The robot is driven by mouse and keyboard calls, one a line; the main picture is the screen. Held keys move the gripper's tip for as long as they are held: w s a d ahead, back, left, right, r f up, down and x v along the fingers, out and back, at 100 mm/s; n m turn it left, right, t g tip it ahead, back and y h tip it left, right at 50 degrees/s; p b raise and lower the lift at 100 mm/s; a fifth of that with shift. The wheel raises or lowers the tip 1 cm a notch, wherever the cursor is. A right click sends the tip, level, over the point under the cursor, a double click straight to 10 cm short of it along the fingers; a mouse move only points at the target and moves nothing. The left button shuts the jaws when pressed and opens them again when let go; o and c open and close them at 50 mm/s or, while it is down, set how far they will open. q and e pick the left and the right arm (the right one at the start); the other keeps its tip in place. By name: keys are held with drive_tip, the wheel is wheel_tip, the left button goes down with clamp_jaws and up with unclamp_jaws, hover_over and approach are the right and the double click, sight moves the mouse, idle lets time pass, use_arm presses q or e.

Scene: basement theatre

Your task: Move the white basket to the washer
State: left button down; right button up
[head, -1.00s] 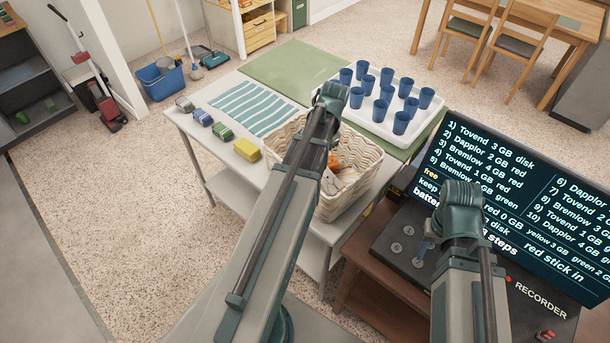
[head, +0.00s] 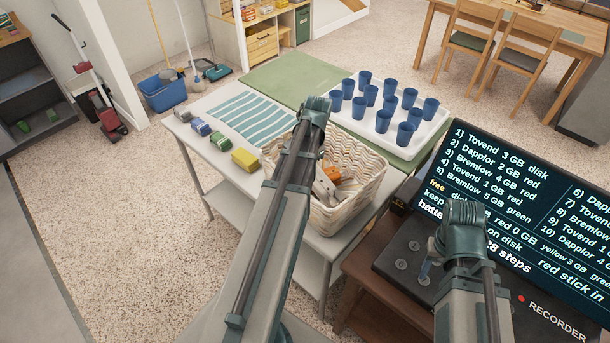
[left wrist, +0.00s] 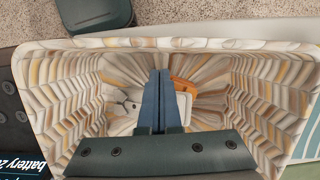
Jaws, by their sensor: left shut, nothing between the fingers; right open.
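The white woven basket (head: 352,211) stands on the light table, partly covered by my left arm in the head view. It holds an orange item (head: 332,174) and some whitish items. In the left wrist view the basket (left wrist: 268,99) spreads below my left gripper (left wrist: 159,76), whose blue fingers are shut with nothing between them. They point down over the basket's inside; I cannot tell how deep they reach. In the head view the left fingers are hidden. My right gripper (head: 426,270) is open, pointing down near the recorder's knobs. No washer is in view.
A white tray (head: 437,121) of several blue cups (head: 383,119) stands behind the basket. A striped cloth (head: 243,113) and several small blocks, one yellow (head: 245,160), lie to its left. The recorder screen (head: 535,215) stands at right. Speckled floor is open at left.

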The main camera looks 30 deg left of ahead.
use_arm(q)
drive_tip(key=b+x, duration=0.4)
drive_tip(key=x, duration=0.1)
drive_tip(key=shift+f, duration=0.25)
use_arm(e)
wheel_tip(320, 180, down, 5)
drive_tip(key=shift+f, duration=0.15)
drive_tip(key=shift+s+a, duration=0.1)
drive_tip(key=shift+s, duration=0.9)
drive_tip(key=shift+w, duration=0.1)
use_arm(q)
drive_tip(key=s+a, duration=0.1)
drive_tip(key=s, duration=1)
drive_tip(key=shift+s+a, duration=0.25)
drive_tip(key=shift+a, duration=0.05)
drive_tip(key=shift+r, duration=0.2)
use_arm(e)
drive_tip(key=shift+r, duration=0.2)
